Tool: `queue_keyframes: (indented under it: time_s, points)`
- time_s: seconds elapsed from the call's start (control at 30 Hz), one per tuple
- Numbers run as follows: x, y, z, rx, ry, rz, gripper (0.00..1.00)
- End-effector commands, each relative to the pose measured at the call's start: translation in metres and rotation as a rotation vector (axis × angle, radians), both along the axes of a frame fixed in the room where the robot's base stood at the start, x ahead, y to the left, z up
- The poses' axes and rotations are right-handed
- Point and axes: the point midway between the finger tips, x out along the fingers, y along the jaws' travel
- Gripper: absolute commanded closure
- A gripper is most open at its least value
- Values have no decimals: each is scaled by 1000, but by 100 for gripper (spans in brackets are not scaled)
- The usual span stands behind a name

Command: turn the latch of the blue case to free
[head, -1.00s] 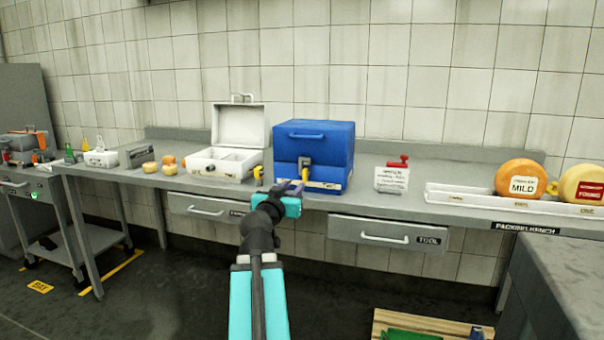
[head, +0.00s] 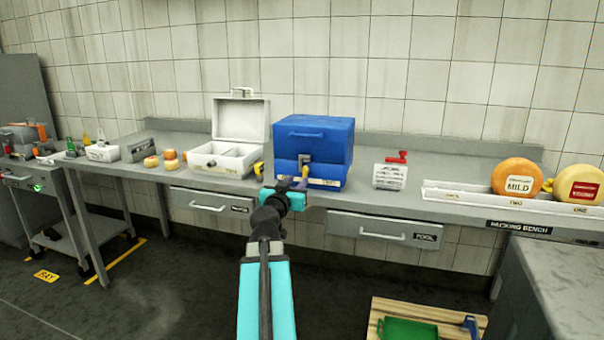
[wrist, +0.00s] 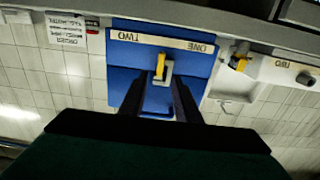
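The blue case (head: 320,138) stands closed on the bench, with a handle on its upper front. Its latch (head: 304,168) is on the lower front, a grey fitting with a yellow lever pointing mostly down. In the wrist view, which is upside down, the latch (wrist: 160,68) shows between labels TWO and ONE on the blue case (wrist: 190,62). My gripper (head: 296,184) is just in front of the latch. In the wrist view my gripper (wrist: 158,90) has its dark fingers apart, one on each side of the latch. Whether either touches it, I cannot tell.
A white open case (head: 215,160) with a yellow latch (head: 259,169) stands close left. A small sign with a red top (head: 391,172) stands right, then a long white tray (head: 455,194) with cheese wheels. Drawers (head: 385,230) lie below the bench edge.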

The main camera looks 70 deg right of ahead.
Motion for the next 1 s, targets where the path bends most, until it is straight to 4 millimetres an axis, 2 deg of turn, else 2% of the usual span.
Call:
queue_keyframes:
  time_s: [0.6, 1.0]
  points:
    - [4, -58, 0, 1, -1, 0, 70]
    - [5, -69, 0, 0, -1, 1, 70]
